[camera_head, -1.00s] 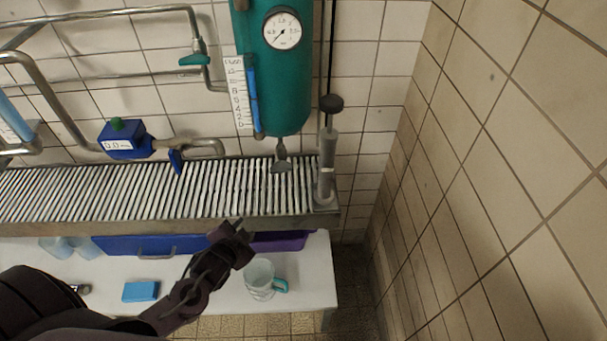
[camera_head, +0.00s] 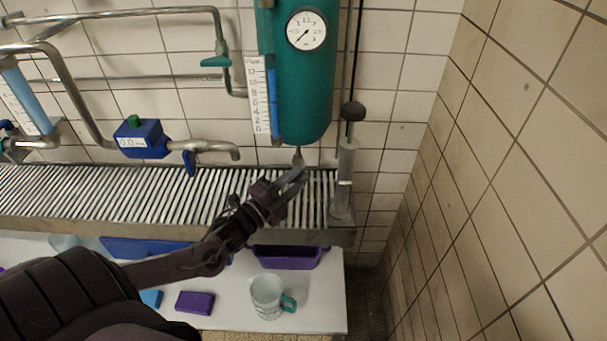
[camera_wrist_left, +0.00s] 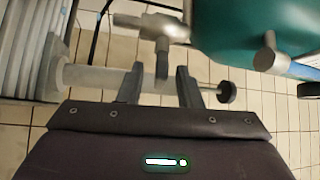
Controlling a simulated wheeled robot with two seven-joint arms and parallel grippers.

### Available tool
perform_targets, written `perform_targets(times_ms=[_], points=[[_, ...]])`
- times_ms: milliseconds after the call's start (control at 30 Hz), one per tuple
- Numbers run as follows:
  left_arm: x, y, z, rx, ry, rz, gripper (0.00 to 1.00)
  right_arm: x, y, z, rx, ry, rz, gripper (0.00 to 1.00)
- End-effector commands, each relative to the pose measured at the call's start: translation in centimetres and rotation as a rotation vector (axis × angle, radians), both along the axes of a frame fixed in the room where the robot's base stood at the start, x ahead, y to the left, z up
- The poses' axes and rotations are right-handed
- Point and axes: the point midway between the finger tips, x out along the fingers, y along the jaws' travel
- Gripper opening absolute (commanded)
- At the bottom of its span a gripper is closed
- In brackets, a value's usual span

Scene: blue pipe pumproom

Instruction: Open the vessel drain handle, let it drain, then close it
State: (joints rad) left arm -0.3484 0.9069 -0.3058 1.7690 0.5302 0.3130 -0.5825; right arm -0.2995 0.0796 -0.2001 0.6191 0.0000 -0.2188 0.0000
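The teal vessel (camera_head: 305,85) hangs on the wall with a round gauge (camera_head: 306,30). Its drain outlet (camera_head: 297,155) points down from the bottom. In the left wrist view the grey drain handle (camera_wrist_left: 162,58) reaches down between the fingers of my left gripper (camera_wrist_left: 160,75). The fingers are apart, with a gap on each side of the handle. In the head view my left gripper (camera_head: 288,182) is just below the vessel and covers much of the handle. The vessel also shows in the left wrist view (camera_wrist_left: 245,25). My right gripper is not in view.
A slatted metal grate (camera_head: 130,195) runs below the vessel. A grey upright pump (camera_head: 344,180) with a black knob stands close to the right. A blue meter (camera_head: 140,138) is at left. A glass jug (camera_head: 268,292) and a purple tray (camera_head: 290,257) are below.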

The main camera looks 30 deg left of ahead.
Motion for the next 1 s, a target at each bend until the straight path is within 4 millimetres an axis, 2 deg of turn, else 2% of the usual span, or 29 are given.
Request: perform_targets(times_ms=[100, 233, 600, 833, 1000], points=[[1.5, -0.3, 0.3, -0.002, -0.003, 0.000, 0.32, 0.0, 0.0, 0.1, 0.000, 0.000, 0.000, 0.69], [2.5, -0.6, 0.5, -0.001, -0.002, 0.001, 0.32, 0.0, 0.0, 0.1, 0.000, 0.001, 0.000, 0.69], [2.9, -0.7, 0.4, -0.001, 0.001, 0.001, 0.32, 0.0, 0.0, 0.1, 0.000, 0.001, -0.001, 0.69], [2.9, -0.7, 0.4, -0.001, 0.001, 0.001, 0.02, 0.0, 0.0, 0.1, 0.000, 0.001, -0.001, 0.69], [2.9, -0.7, 0.4, -0.002, 0.002, 0.001, 0.00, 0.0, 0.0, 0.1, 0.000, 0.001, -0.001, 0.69]])
